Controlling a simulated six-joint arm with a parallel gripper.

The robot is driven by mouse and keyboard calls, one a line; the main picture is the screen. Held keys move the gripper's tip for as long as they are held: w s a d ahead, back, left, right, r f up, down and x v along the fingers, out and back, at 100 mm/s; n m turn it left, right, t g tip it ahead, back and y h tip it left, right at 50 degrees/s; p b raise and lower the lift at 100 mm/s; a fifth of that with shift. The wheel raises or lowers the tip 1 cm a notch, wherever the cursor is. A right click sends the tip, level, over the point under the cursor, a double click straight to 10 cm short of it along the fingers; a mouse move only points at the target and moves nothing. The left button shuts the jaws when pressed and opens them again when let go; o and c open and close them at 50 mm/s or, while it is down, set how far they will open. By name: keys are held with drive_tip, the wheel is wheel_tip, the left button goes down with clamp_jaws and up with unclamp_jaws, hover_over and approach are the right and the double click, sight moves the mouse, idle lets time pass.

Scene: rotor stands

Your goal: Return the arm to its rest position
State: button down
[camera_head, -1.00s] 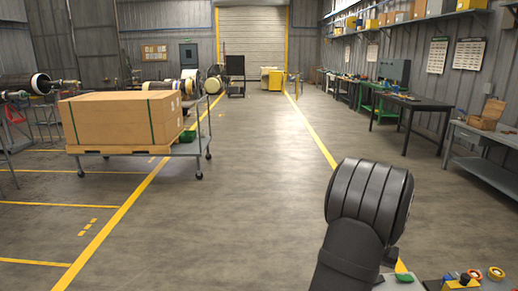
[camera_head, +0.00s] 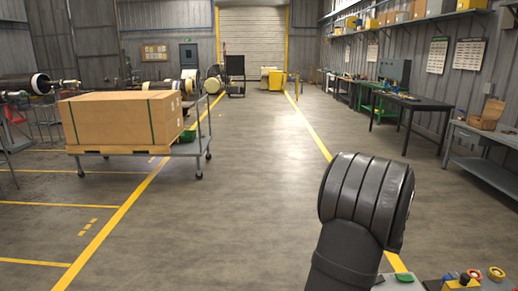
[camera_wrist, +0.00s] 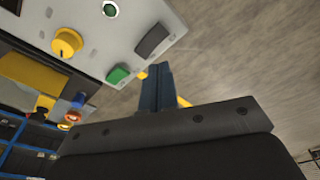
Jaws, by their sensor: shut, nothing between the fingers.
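My gripper (camera_wrist: 155,85) shows in the wrist view with its dark fingers together and nothing between them. It points at open grey floor beside a light grey panel (camera_wrist: 105,45). How far the fingers are from the panel is hard to tell. In the head view my dark, ribbed arm link rises at the lower right; the gripper's fingers are not visible there.
The panel bears a yellow knob (camera_wrist: 67,42), a green button (camera_wrist: 118,75) and a black switch (camera_wrist: 153,41). A cart carries a large cardboard box (camera_head: 120,117) at left. Workbenches (camera_head: 405,105) line the right wall. The middle floor is clear.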

wheel_tip(320, 180, down, 7)
drive_tip(key=shift+f, duration=0.1)
idle(0.5)
drive_tip(key=shift+r, duration=0.2)
drive_tip(key=shift+r, duration=4.15)
drive_tip(key=s+a+r, duration=0.5)
drive_tip(key=a, duration=0.1)
drive_tip(key=shift+r, duration=0.35)
drive_tip(key=shift+a, duration=0.1)
